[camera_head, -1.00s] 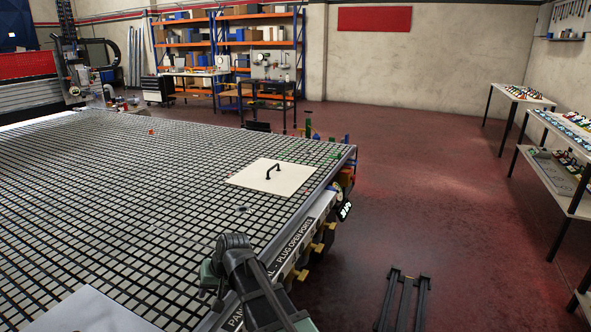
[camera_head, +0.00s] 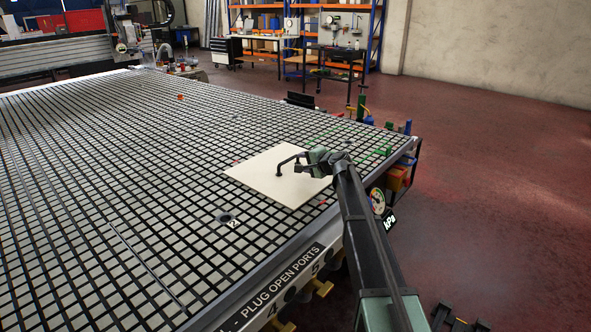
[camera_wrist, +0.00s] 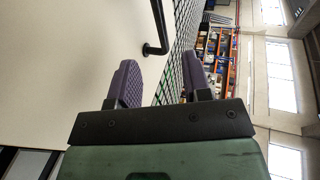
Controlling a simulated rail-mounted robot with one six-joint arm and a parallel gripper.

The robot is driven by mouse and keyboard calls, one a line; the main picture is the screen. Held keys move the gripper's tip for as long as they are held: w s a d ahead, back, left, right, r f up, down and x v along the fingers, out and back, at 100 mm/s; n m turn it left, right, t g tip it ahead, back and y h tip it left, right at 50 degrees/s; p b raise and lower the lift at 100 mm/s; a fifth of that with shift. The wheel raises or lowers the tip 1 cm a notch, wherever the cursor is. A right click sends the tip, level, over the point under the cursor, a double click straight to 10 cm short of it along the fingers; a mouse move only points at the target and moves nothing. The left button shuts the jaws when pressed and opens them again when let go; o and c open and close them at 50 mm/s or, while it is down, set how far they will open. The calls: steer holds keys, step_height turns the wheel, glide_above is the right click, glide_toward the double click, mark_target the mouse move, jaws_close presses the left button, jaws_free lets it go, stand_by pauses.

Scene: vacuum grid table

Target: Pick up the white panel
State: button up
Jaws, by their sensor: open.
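The white panel (camera_head: 262,180) lies flat on the black-and-grey grid table near its right edge. A black bar handle (camera_head: 285,160) stands up from its middle. My gripper (camera_head: 302,164) is over the right part of the panel, close to the handle; the head view does not show clearly whether they touch. In the wrist view my gripper (camera_wrist: 160,75) has its two purple-padded fingers apart. There the panel (camera_wrist: 65,65) fills the left side, and part of the handle (camera_wrist: 157,30) shows beyond the fingers, apart from them. My arm hides the panel's right corner.
The grid table (camera_head: 110,190) is mostly clear to the left. A round port (camera_head: 225,218) sits in front of the panel. Shelving (camera_head: 295,20) and a dark bench (camera_head: 335,60) stand far behind.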

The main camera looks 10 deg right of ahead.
mark_target(290, 160)
steer(key=b+x, duration=0.2)
steer(key=x, duration=0.8)
steer(key=shift+b, duration=0.4)
steer(key=shift+c, duration=0.3)
jaws_close()
steer(key=shift+s, duration=0.1)
